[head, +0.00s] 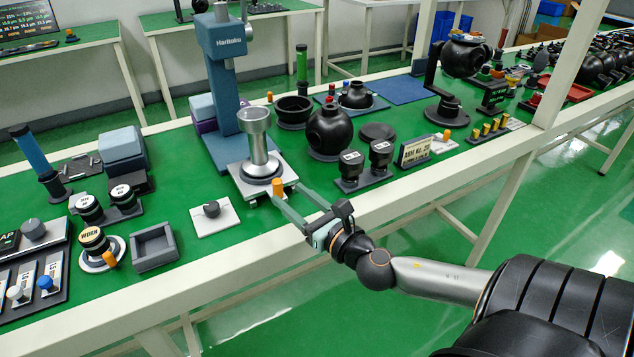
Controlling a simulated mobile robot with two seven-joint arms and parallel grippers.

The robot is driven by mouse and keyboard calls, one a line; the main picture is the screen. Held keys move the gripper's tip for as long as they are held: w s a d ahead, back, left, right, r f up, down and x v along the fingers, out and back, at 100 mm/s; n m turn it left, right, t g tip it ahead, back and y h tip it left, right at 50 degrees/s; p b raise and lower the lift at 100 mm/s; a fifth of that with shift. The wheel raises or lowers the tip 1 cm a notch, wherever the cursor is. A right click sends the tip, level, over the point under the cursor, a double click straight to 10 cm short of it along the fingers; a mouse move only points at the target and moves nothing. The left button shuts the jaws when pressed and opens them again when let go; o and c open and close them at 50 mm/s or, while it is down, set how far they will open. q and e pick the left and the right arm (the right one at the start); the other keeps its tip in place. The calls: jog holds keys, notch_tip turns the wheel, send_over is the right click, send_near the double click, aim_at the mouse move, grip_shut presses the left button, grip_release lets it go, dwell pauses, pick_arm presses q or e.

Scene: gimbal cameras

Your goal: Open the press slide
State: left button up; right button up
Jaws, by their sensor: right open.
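The blue press (223,75) stands on the green bench at centre left. A small orange knob (277,187) stands at the slide's front right edge. My right gripper (286,199) reaches in from the right with its fingers open at the orange knob. I cannot tell whether they touch it. My left gripper is not in view.
A square plate with a dark knob (212,215) and an open grey box (154,247) lie left of my right gripper. Two black labelled cylinders (352,165) stand right of the press. The bench's white front rail (370,212) runs under my right arm.

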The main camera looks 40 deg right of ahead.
jog(key=s, duration=0.7)
jog(key=shift+a, duration=0.15)
dwell(0.4)
jog(key=shift+s, duration=0.1)
